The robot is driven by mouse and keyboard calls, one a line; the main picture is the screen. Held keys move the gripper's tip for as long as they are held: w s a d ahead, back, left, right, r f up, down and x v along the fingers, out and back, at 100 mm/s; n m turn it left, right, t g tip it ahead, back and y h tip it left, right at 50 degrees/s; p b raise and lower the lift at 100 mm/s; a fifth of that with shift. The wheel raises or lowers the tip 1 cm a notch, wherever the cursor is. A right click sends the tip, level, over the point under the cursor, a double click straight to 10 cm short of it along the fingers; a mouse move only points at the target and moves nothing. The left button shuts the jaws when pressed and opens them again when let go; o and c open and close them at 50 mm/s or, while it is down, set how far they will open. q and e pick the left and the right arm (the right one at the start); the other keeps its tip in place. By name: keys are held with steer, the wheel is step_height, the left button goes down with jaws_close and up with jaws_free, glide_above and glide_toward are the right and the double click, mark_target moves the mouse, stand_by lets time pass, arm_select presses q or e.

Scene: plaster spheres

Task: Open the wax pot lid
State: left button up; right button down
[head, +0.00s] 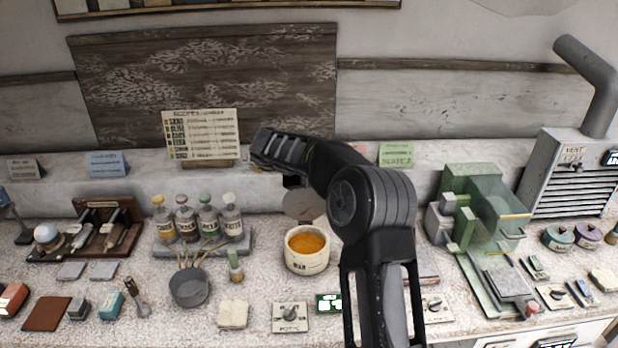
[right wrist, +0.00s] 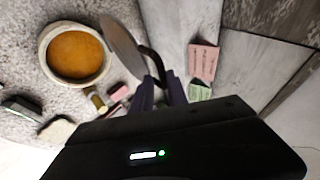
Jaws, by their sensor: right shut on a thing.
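The wax pot (head: 307,262) is a cream round pot on the counter, open, with orange wax showing inside. It also shows in the right wrist view (right wrist: 47,68). Its lid (right wrist: 120,45) is a grey-brown disc raised on edge beside the pot's opening; in the head view the lid (head: 303,204) shows above and behind the pot. My right gripper (right wrist: 160,88) is shut on the lid's dark curved handle (right wrist: 154,62). In the head view my right gripper (head: 291,181) is partly hidden by its own wrist. I cannot tell whether the lid touches the pot.
Bottles on a tray (head: 240,243) and a grey pot with brushes (head: 189,290) stand left of the wax pot. A dial plate (head: 291,317) lies in front. A green machine (head: 475,215) and a vent box (head: 575,175) are at the right. A recipe card (head: 201,132) stands behind.

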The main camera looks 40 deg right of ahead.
steer(key=shift+s+a+f, duration=0.1)
steer(key=shift+s+f, duration=0.1)
steer(key=shift+f, duration=0.3)
steer(key=c, duration=1.5)
jaws_free()
steer(key=shift+c, duration=0.2)
steer(key=shift+w+r, duration=0.1)
steer(key=shift+w, duration=0.05)
steer(key=shift+r, duration=0.1)
steer(key=b+v, duration=0.1)
steer(key=v, duration=0.6)
steer(key=shift+a+r+b, duration=0.2)
steer(key=shift+b, duration=0.1)
